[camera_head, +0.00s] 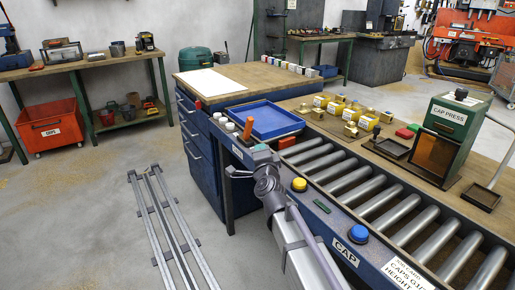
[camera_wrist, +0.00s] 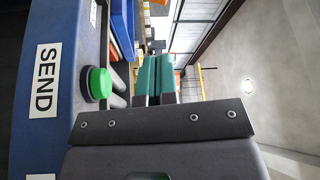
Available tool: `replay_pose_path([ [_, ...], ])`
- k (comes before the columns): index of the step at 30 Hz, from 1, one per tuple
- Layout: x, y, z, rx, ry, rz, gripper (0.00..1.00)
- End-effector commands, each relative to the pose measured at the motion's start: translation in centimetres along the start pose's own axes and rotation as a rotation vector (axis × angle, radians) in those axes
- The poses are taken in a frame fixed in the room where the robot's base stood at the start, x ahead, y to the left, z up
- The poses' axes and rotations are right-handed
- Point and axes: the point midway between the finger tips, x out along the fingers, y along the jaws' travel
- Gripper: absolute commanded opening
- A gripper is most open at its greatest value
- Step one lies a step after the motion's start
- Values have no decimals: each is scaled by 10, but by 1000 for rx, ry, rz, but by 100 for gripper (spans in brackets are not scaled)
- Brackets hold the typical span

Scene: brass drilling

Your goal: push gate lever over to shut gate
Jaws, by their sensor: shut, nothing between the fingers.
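An upright orange lever handle (camera_head: 248,128) stands at the front left corner of the blue tray, beside the end of the roller conveyor. I take it for the gate lever. My gripper (camera_head: 262,149) is just in front of it and a little to the right, near the panel's front edge. A gap to the lever cannot be judged. In the wrist view, my gripper's two teal fingers (camera_wrist: 158,62) are together with nothing between them. The gate itself cannot be made out with certainty.
A green button (camera_wrist: 97,84) beside a SEND label (camera_wrist: 46,80) is close to my fingers. Yellow (camera_head: 299,184) and blue (camera_head: 358,234) buttons line the front panel. The blue tray (camera_head: 264,122) lies behind, and the rollers (camera_head: 345,170) run right. A floor rail (camera_head: 165,220) lies left.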

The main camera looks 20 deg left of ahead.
Motion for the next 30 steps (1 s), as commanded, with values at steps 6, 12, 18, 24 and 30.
replay_pose_path([
  [6,13,18,56,346,291,-149,0],
  [12,9,16,62,419,366,-173,0],
  [18,9,15,60,414,364,-173,0],
  [24,18,13,57,413,364,-173,0],
  [30,49,9,45,413,365,-172,0],
])
